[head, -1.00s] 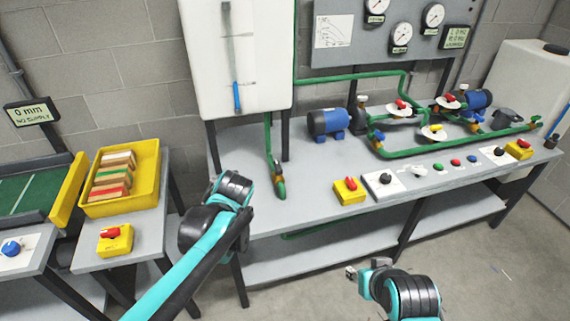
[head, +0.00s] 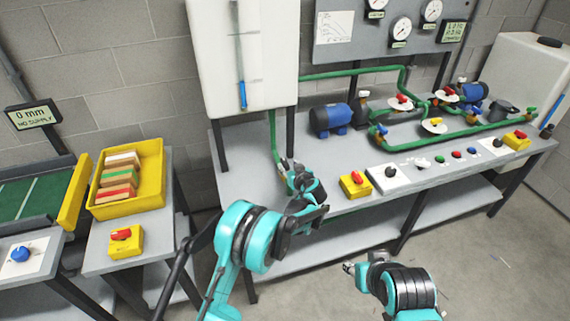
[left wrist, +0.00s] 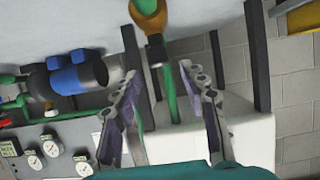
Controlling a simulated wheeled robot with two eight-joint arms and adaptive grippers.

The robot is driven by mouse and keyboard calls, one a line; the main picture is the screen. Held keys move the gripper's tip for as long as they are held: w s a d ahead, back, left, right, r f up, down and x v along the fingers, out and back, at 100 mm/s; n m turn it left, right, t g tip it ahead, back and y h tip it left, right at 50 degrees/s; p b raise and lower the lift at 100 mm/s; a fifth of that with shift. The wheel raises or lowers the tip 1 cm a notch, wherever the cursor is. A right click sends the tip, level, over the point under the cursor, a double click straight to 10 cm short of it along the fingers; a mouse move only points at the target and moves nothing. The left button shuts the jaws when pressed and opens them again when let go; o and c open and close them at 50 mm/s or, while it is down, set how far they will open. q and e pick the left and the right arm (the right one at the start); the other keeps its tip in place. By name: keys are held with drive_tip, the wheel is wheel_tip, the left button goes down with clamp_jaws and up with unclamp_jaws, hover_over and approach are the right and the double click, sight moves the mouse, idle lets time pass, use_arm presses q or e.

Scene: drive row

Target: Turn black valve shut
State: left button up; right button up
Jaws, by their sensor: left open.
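A green pipe (head: 274,135) comes down under the white tank. In the left wrist view, a brass valve body (left wrist: 149,18) with a dark handle-like part (left wrist: 156,50) sits on this pipe line; I take it for the black valve. My left gripper (head: 288,168) reaches it in the head view and hides most of it. In the left wrist view, the left gripper (left wrist: 158,70) is open, with its fingertips either side of the pipe line just short of the dark part. Contact cannot be told. My right gripper (head: 348,267) is low at front; its jaws are too small to judge.
The white tank (head: 238,60) stands above the grey bench (head: 240,185). A blue pump (head: 330,118), a yellow switch box (head: 354,184) and green pipework with red and yellow handles are to the right. A yellow bin (head: 127,205) stands left. Floor in front is clear.

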sight(286, 163)
use_arm(q)
drive_tip(key=b+x, duration=0.1)
drive_tip(key=x, duration=0.4)
drive_tip(key=shift+w+a+f, duration=0.15)
drive_tip(key=shift+w+f, duration=0.05)
drive_tip(key=shift+w, duration=0.1)
clamp_jaws()
